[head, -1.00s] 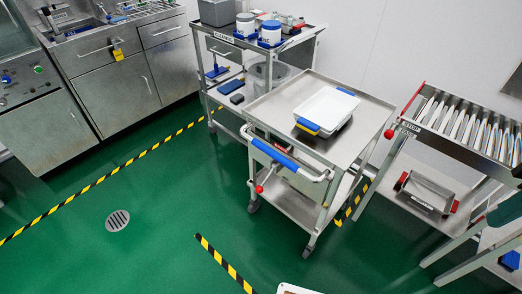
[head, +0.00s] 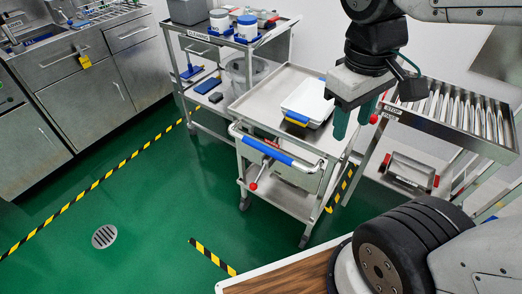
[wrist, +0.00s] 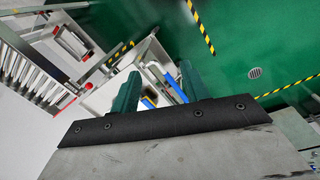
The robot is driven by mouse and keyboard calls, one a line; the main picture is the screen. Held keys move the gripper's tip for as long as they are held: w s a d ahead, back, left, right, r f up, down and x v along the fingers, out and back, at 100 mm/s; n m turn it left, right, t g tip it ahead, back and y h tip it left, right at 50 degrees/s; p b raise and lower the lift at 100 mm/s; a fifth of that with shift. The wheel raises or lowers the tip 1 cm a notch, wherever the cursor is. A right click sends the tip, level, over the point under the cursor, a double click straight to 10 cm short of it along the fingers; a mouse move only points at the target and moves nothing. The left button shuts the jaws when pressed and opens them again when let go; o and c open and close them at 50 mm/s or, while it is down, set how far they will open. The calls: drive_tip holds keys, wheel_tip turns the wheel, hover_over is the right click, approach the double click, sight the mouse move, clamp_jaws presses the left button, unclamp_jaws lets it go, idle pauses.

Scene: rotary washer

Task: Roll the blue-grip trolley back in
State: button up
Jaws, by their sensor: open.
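The trolley (head: 262,93) is a steel two-shelf cart with a blue grip (head: 268,152) on its front push bar. A red-knobbed lever (head: 253,186) shows below the bar. In the wrist view the blue grip (wrist: 177,88) appears beyond and between the green fingers. My gripper (head: 354,122) is open and empty, pointing down over the trolley's right side, apart from the grip. In the wrist view my gripper (wrist: 158,88) partly hides the trolley.
A second cart (head: 240,42) with white tubs stands behind left of the trolley. A roller conveyor (head: 450,110) stands to the right. Yellow-black floor tape (head: 212,257) lies in front, and a drain (head: 104,236) is at left. The green floor in front is clear.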

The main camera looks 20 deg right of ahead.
drive_tip(key=w+f+n+g+h, duration=0.3)
drive_tip(key=w+f+n+h, duration=0.15)
drive_tip(key=w+n, duration=0.45)
drive_tip(key=n+t+h, duration=0.2)
drive_tip(key=n+h, duration=0.6)
drive_tip(key=n, duration=1)
hover_over(267, 152)
drive_tip(key=s, duration=0.4)
wheel_tip(267, 152, down, 17)
drive_tip(key=w+a+f+n+t, duration=0.1)
drive_tip(key=f+n, duration=0.2)
drive_tip(key=w+a+f+n+t+h, duration=0.1)
drive_tip(key=a+f+n, duration=0.1)
drive_tip(key=f+n, duration=0.1)
drive_tip(key=a+f+n+t, duration=0.1)
drive_tip(key=f+n+t, duration=0.1)
drive_tip(key=f, duration=0.3)
drive_tip(key=shift+w+a+f+n+h, duration=0.25)
drive_tip(key=shift+w+n, duration=0.15)
drive_tip(key=shift+n, duration=0.4)
drive_tip(key=shift+f+t, duration=0.25)
drive_tip(key=shift+t, duration=0.05)
drive_tip(key=shift+w+d+f, duration=0.15)
drive_tip(key=shift+d, duration=0.2)
drive_tip(key=x, duration=0.7)
clamp_jaws()
